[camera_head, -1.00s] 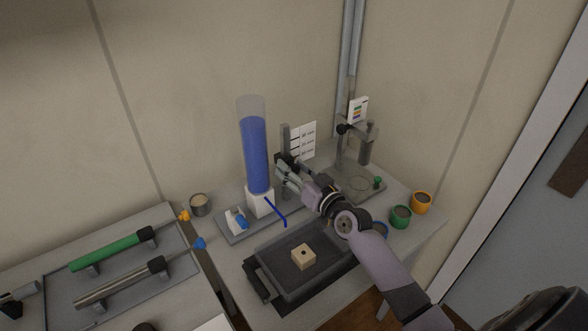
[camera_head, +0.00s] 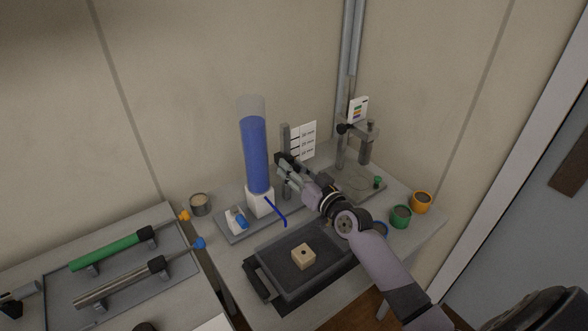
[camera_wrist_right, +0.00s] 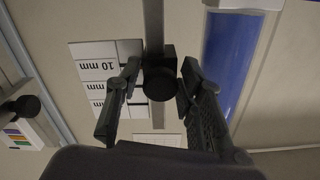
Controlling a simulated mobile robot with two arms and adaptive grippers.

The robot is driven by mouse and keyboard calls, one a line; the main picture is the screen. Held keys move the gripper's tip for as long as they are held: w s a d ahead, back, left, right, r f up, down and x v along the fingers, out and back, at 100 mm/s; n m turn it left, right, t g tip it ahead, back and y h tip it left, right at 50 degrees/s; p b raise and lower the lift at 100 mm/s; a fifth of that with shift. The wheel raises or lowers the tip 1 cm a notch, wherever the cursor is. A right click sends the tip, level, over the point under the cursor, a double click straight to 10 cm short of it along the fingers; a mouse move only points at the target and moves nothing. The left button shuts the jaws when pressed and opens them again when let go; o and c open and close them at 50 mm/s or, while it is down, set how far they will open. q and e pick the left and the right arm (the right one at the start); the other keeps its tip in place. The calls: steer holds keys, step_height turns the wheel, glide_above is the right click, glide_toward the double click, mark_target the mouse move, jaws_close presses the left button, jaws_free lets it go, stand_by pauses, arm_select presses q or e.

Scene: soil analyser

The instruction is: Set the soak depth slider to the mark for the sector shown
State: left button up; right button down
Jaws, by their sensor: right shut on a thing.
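The soak depth slider's black knob (camera_wrist_right: 159,85) sits on a grey upright post (camera_wrist_right: 153,25), which also shows in the head view (camera_head: 286,134). My right gripper (camera_head: 283,167) is at the post and shut on the knob; in the wrist view its two dark fingers (camera_wrist_right: 157,88) flank the knob. A white card (camera_wrist_right: 92,62) beside the post carries several marks, one reading 10 mm; the same card in the head view (camera_head: 303,140) is too small to read. A small card with coloured bands (camera_head: 357,109) is on the stand at the right. My left gripper is out of view.
A tall blue-filled cylinder (camera_head: 256,150) stands just left of the post. In front is a dark tray (camera_head: 285,278) with a beige block (camera_head: 303,257). A green cup (camera_head: 400,217) and an orange cup (camera_head: 422,202) stand at the right. A rack (camera_head: 62,281) holds probes at the left.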

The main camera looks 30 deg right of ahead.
mark_target(286, 153)
step_height(286, 153, up, 3)
steer(key=p, duration=0.3)
steer(key=shift+r, duration=0.1)
steer(key=c, duration=1.3)
jaws_free()
steer(key=shift+s, duration=0.3)
steer(key=s+d, duration=0.1)
steer(key=s, duration=1)
steer(key=shift+s+d, duration=0.2)
steer(key=shift+d, duration=0.1)
